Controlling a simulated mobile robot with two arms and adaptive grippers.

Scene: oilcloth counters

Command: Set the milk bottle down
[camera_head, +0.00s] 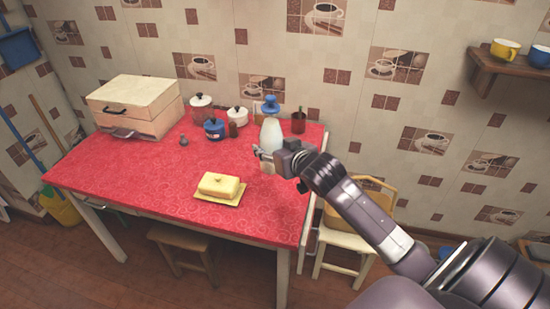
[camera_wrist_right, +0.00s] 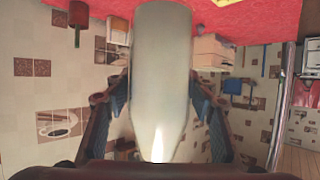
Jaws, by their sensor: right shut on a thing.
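The milk bottle (camera_head: 271,135) is white and stands upright at the right part of the table with the red oilcloth (camera_head: 150,175). A blue item (camera_head: 270,106) shows right above its top; I cannot tell if it is a cap or a thing behind. My right gripper (camera_head: 268,157) is shut on the bottle. In the right wrist view the bottle (camera_wrist_right: 161,75) lies between the two fingers (camera_wrist_right: 158,108). Whether its base touches the cloth is hard to tell. My left gripper is not in view.
A yellow butter dish (camera_head: 220,186) lies in front on the cloth. White pots (camera_head: 200,107), a blue pot (camera_head: 214,129) and a dark red cup (camera_head: 299,122) stand at the back. A cream bread box (camera_head: 135,102) is at the left. The front left of the table is clear.

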